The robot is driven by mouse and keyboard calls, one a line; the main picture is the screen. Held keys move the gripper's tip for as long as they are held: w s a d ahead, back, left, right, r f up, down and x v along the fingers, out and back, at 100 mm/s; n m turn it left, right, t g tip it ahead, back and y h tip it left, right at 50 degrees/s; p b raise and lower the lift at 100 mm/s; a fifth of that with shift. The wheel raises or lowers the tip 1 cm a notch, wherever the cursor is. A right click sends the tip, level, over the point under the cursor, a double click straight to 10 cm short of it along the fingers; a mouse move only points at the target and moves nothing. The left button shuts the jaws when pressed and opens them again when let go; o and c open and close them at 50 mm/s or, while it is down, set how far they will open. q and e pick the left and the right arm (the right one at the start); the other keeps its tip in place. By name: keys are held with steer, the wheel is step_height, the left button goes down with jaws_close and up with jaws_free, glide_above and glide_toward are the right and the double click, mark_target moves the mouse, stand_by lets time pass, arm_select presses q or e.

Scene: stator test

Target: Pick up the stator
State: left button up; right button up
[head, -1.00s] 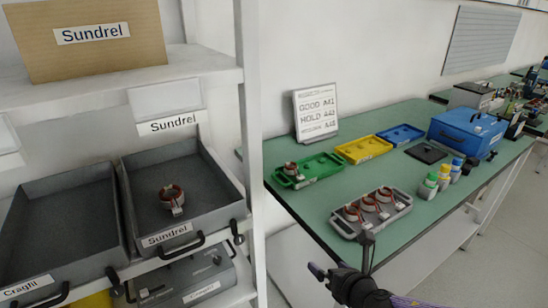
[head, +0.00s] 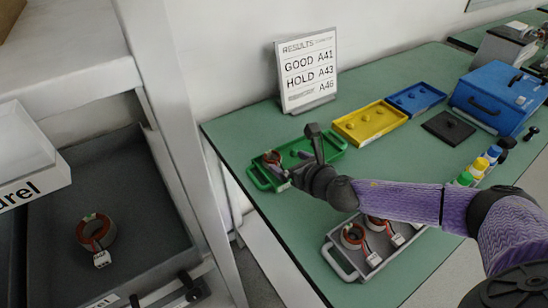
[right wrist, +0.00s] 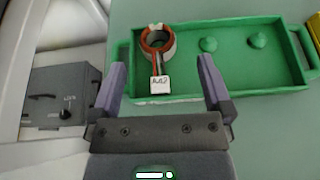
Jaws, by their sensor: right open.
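A stator (head: 272,160) with a red-brown ring and a white tag sits at the left end of the green tray (head: 338,146). In the right wrist view this stator (right wrist: 148,46) lies between and beyond the fingertips, its tag (right wrist: 160,85) reading what looks like A42. My right gripper (head: 299,156) is over the green tray in the head view. In the right wrist view the gripper (right wrist: 161,64) is open and empty, its fingers on either side of the tag. More stators sit in a grey tray (head: 343,269), partly hidden by my right arm, and one (head: 97,232) in a dark bin. My left gripper is not in view.
A results sign (head: 307,72) stands behind the green tray. A yellow tray (head: 371,122), a blue tray (head: 416,98), a black pad (head: 448,127) and a blue case (head: 497,97) are farther right. Small bottles (head: 479,165) stand near my arm. A shelf post stands left of the table.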

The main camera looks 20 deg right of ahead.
mark_target(278, 162)
steer(key=x, duration=0.1)
steer(key=b+x, duration=0.1)
steer(key=x, duration=0.1)
steer(key=b+x, duration=0.1)
steer(key=x, duration=0.1)
steer(key=shift+s+a+f, duration=0.15)
steer(key=shift+a+f, duration=0.15)
steer(key=shift+f, duration=0.15)
steer(key=shift+w, duration=0.4)
steer(key=c, duration=0.8)
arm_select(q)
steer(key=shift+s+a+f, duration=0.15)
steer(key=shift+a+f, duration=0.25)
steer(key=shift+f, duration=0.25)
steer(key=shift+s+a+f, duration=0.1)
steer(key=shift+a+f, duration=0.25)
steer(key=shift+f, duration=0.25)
arm_select(e)
steer(key=c, duration=0.5)
